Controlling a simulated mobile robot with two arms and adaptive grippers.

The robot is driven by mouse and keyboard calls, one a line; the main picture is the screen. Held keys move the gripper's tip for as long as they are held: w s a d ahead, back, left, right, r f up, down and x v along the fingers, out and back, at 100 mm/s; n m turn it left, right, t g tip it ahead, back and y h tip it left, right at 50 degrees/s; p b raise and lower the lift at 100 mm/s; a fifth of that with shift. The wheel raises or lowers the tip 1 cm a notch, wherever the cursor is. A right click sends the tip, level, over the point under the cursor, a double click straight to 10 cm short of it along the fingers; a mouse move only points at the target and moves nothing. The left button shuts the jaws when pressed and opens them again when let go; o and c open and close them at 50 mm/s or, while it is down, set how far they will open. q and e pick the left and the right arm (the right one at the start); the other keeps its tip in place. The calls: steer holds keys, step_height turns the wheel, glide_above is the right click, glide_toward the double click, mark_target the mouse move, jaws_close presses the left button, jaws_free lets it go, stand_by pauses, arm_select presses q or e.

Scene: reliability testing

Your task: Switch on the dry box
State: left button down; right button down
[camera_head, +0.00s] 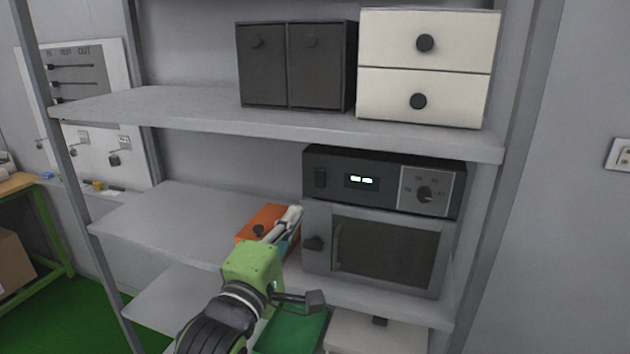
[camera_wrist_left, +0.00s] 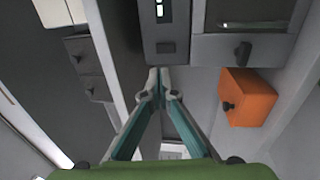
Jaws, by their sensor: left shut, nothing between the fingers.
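The dry box (camera_head: 382,187) stands on the middle shelf at the right. My left gripper (camera_head: 292,217) is shut and empty, at the box's front left, below the switch. In the left wrist view, the closed fingertips (camera_wrist_left: 158,74) point at the panel (camera_wrist_left: 150,25), close to the switch (camera_wrist_left: 165,48). I cannot tell whether they touch it. My right gripper is not in view.
An orange box (camera_head: 262,220) sits left of the dry box, partly behind my left gripper. Dark drawers (camera_head: 295,66) and white drawers (camera_head: 428,66) stand on the shelf above. A green bin (camera_head: 290,333) is below. The shelf's left part (camera_head: 165,215) is bare.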

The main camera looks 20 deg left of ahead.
arm_select(q)
steer(key=p, duration=0.3)
glide_toward(319, 174)
steer(key=w, duration=0.3)
steer(key=w+r, duration=0.1)
steer(key=w, duration=0.1)
steer(key=shift+d, duration=0.1)
steer(key=shift+w, duration=0.95)
steer(key=shift+w+r+p, duration=0.2)
steer(key=shift+r+p, duration=0.15)
steer(key=shift+p, duration=0.75)
steer(key=shift+f+g, duration=0.25)
steer(key=shift+g, duration=0.05)
